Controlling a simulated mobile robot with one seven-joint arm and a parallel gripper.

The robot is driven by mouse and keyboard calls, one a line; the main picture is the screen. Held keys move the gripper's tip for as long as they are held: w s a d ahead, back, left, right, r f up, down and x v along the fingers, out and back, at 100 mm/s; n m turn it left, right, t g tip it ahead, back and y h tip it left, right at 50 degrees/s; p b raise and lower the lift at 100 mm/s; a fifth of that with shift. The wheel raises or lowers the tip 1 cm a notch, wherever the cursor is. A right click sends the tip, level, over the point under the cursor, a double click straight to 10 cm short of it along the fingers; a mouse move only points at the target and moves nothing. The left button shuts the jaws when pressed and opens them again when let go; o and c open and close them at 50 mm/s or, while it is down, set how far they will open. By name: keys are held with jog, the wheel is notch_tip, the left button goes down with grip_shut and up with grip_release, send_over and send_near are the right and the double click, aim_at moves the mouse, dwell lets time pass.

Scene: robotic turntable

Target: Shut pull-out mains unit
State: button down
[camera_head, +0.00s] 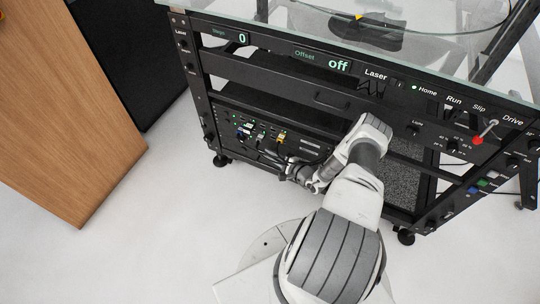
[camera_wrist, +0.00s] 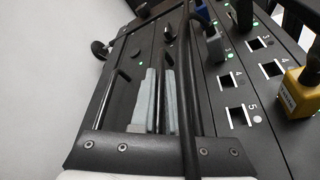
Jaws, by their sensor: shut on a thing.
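The mains unit (camera_head: 236,117) is a black panel low in the left bay of the black rack, with sockets, small green lights and several plugs. In the wrist view its panel (camera_wrist: 222,125) runs diagonally, with numbered sockets at the right. My gripper (camera_head: 283,168) is at the unit's front, low in the bay. In the wrist view the grey fingers of my gripper (camera_wrist: 157,102) are shut on a thin dark bar, which appears to be the unit's handle (camera_wrist: 161,75). How far the unit stands out from the rack is hard to tell.
A yellow plug (camera_wrist: 298,95) and a blue plug (camera_wrist: 243,14) stick up from sockets. A dark cable (camera_wrist: 188,100) passes close by the fingers. The rack has a glass top (camera_head: 420,62) and a control panel with a red-tipped lever (camera_head: 478,140). White floor (camera_head: 130,240) is clear at left.

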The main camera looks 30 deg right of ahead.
jog(key=shift+w+d+r, duration=0.1)
jog(key=shift+w+d, duration=0.15)
jog(key=shift+d, duration=0.05)
jog(key=c, duration=0.9)
grip_release()
jog(key=shift+s, duration=0.1)
jog(key=p+v, duration=0.2)
jog(key=v, duration=0.6)
jog(key=p+v, duration=0.3)
jog(key=v, duration=0.6)
jog(key=shift+s+a, duration=0.1)
jog(key=shift+s, duration=0.15)
jog(key=shift+s, duration=0.1)
